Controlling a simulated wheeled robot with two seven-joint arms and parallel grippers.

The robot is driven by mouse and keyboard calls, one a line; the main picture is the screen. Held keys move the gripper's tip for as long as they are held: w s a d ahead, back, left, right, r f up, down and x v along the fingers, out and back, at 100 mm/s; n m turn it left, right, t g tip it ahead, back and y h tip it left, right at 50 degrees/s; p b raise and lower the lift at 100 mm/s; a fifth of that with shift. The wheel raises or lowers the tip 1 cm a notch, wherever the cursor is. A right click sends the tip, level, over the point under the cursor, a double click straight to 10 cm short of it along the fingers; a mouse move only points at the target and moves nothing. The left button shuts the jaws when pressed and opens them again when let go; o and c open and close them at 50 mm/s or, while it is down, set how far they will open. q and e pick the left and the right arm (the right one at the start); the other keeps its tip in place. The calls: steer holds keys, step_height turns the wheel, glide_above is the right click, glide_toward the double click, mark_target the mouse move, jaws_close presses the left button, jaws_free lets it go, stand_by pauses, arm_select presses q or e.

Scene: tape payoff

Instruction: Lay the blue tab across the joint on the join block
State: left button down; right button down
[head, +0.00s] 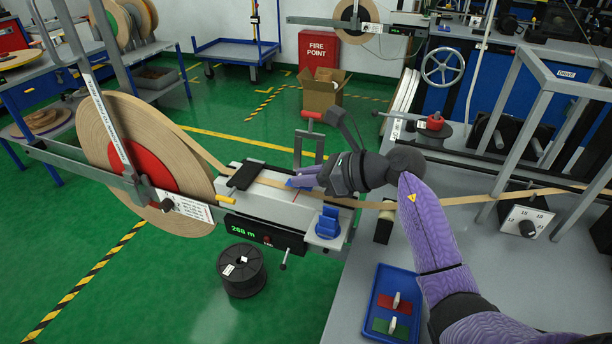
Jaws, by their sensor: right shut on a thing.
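The pale grey join block (260,203) stands in the middle of the view, with brown paper tape (268,182) running along its top. A thin red line (295,197) marks the block's front part; the joint itself is hard to make out. My right gripper (312,177) comes in from the right, low over the block's top, and is shut on the small blue tab (298,182). The tab is at the tape, just behind the red line; I cannot tell whether it touches. The gripper hides part of the tape. My left gripper is not in view.
A black clamp bar (245,175) crosses the block's left end, and a red-handled lever (311,116) rises behind. A blue dispenser (328,222) sits at its front right. The large tape reel (110,135) stands left. A blue tray (375,322) holds red and green pieces.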

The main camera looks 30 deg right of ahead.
steer(key=shift+f+b, duration=0.35)
steer(key=shift+f, duration=0.25)
steer(key=c, duration=0.8)
jaws_free()
steer(key=shift+r, duration=0.1)
steer(key=shift+o, duration=0.9)
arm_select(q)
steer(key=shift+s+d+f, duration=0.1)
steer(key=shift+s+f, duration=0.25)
arm_select(e)
steer(key=shift+s+d+r+p, duration=0.1)
steer(key=shift+d+r+p, duration=0.05)
steer(key=shift+r+p, duration=0.3)
steer(key=shift+s+d+r+p, duration=0.1)
steer(key=shift+r+p, duration=0.25)
steer(key=shift+r, duration=0.1)
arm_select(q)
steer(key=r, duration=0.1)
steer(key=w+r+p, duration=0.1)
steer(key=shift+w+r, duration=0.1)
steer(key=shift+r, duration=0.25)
arm_select(e)
steer(key=v, duration=1.1)
steer(key=shift+s+d+f, duration=0.1)
